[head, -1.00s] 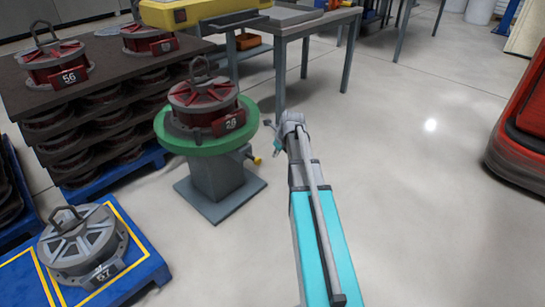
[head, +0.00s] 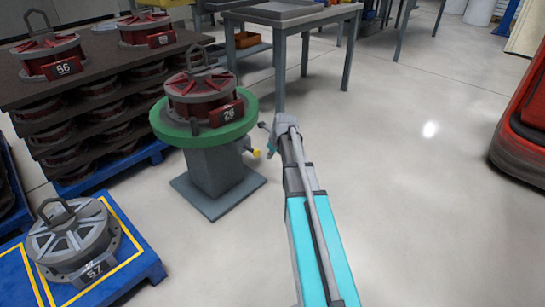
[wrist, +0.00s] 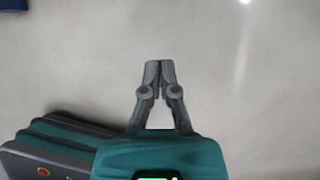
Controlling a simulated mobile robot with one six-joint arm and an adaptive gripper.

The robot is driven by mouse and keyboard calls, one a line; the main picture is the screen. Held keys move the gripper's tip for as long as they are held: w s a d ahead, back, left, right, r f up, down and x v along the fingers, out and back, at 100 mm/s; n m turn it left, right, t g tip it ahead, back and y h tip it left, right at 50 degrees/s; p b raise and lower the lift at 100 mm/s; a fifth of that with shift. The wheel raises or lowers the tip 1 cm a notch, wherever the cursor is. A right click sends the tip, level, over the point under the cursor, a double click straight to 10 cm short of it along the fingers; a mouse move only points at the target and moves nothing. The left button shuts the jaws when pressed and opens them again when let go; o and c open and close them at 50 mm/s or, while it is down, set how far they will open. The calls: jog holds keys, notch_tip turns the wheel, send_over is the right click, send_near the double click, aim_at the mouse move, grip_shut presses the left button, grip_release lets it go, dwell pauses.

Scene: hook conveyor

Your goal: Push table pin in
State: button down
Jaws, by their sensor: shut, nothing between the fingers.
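The round green table (head: 242,122) stands on a grey pedestal (head: 215,172) in the head view. A red and dark grey drum marked 26 (head: 203,95) rests on it. The table pin shows as a small yellow knob (head: 256,153) at the pedestal's right side, below the rim; whether it is in or out is too small to tell. My gripper (head: 263,126) is just right of the table and close to the knob in the picture; I cannot tell if they touch. In the wrist view my gripper (wrist: 160,63) is shut and empty over bare floor. The pin does not show there.
A blue pallet (head: 140,272) with a grey drum marked 57 (head: 75,238) lies at lower left. Stacked red drums (head: 95,95) stand behind at left. A grey workbench (head: 290,14) stands behind the table. A red machine (head: 520,130) is at far right. Floor between is clear.

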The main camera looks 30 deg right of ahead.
aim_at(257, 153)
jog(key=shift+w+a+f+b, duration=0.2)
jog(key=shift+w+a+f, duration=0.1)
jog(key=shift+w, duration=0.45)
jog(key=shift+w+a+f+b, duration=0.2)
jog(key=shift+w+f, duration=0.1)
jog(key=shift+w, duration=0.45)
jog(key=shift+w+a+f+b, duration=0.2)
jog(key=shift+w+a+f, duration=0.1)
jog(key=shift+w, duration=0.45)
jog(key=shift+w, duration=0.1)
jog(key=w, duration=0.1)
jog(key=w+a, duration=0.1)
jog(key=w, duration=0.2)
jog(key=shift+a, duration=0.25)
